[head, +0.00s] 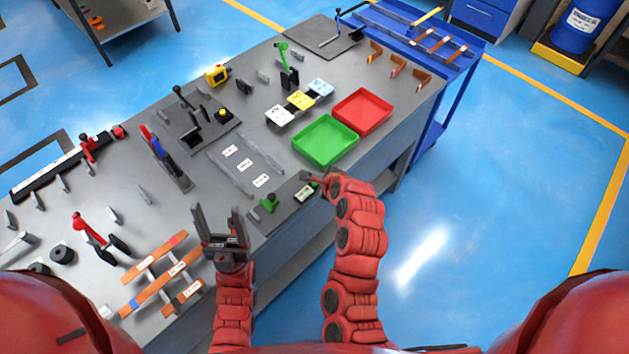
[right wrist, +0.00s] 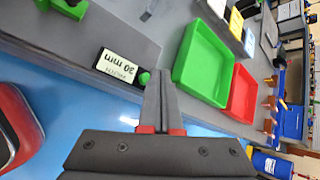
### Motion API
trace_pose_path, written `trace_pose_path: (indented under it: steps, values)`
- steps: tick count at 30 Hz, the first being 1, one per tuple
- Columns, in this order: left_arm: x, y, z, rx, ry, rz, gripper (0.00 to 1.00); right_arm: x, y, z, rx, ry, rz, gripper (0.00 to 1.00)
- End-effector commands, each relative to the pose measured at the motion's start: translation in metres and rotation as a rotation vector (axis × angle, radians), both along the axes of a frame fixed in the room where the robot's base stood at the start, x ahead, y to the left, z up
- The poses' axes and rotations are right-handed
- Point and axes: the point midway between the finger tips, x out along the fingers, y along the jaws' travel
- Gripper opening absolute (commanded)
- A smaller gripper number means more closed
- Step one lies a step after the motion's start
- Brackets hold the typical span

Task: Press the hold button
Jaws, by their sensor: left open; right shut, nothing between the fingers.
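A small dark gauge (right wrist: 122,69) with a pale screen reading 30 mm lies on a dark plate near the bench's front edge. In the right wrist view a round green button (right wrist: 144,78) sits at its end. In the head view the gauge (head: 304,193) shows just below my right gripper (head: 310,178). My right gripper is shut and empty, its fingertips (right wrist: 160,76) close beside the green button. I cannot tell whether they touch it. My left gripper (head: 220,212) is open and empty, fingers pointing up the picture, over the bench's front edge left of the gauge.
A green tray (head: 325,141) and a red tray (head: 362,112) stand behind my right gripper. A green-topped block (head: 269,203) sits left of the gauge. Orange-brown bars (head: 160,275) lie at the near left. White cards (head: 246,165) lie behind the gauge.

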Motion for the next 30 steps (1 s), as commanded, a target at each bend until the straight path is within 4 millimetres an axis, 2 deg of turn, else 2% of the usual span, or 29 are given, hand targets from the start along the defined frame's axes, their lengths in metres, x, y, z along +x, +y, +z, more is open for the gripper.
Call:
trace_pose_path:
  steps: [5,18,30]
  values:
    - [0.0,0.0,0.004,0.0,0.0,0.0,0.66,0.0,0.0,0.005,0.001,0.0,0.001,0.0]
    - [0.0,0.0,0.036,0.0,0.0,0.0,0.66,0.0,0.0,0.049,0.0,0.0,0.0,0.0]
    - [0.0,0.0,0.036,0.0,0.0,0.0,0.66,0.0,0.0,0.05,0.0,0.0,0.0,0.0]
